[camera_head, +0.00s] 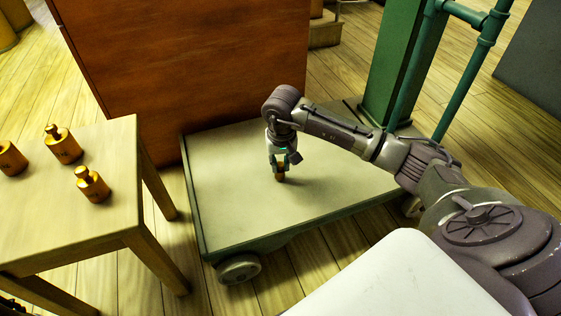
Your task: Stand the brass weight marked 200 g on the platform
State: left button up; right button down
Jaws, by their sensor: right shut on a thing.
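My right gripper (279,163) is over the middle of the platform (230,205), pointing down. It is shut on a small brass weight (281,177), of which only the lower part shows below the fingers. The weight is upright and at or just above the platform's surface; I cannot tell whether it touches. Its marking cannot be read. The platform is a pale, flat deck with a dark green edge and small wheels. My left gripper is not in view.
A wooden stool (112,160) at the left holds several brass weights, one (92,184) near its right edge. A large reddish-brown wooden panel (190,60) stands behind the platform. A green post (395,65) and pipes rise at its back right. The deck around the weight is clear.

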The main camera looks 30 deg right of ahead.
jog(key=shift+f, duration=0.45)
dwell(0.4)
